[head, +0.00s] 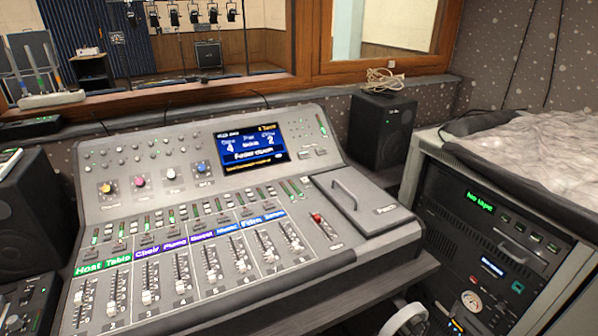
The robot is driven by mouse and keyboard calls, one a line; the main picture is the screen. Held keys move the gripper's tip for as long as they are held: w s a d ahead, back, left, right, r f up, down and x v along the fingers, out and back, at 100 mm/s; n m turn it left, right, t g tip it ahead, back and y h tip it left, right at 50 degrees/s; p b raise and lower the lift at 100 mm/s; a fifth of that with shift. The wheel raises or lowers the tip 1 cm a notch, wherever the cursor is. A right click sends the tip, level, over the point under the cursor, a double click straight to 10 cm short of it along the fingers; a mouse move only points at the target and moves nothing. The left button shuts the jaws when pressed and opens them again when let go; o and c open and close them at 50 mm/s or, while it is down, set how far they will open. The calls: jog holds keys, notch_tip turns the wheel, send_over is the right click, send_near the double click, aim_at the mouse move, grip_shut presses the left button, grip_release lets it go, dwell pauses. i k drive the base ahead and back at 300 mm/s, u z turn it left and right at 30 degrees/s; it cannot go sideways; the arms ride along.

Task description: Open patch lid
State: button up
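The patch lid (377,214) is a flat grey panel at the right end of the mixing console (215,208). The lid lies shut, level with the console top. My gripper is not clearly in view. A pale rounded part (404,318) shows at the bottom edge, and I cannot tell what it is.
A black speaker (381,131) stands behind the lid, and an equipment rack (490,250) stands to the right. The air above the lid is clear.

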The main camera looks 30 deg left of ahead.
aim_at(376, 211)
jog(key=u, duration=0.75)
jog(key=i, duration=0.9)
jog(key=u, duration=0.75)
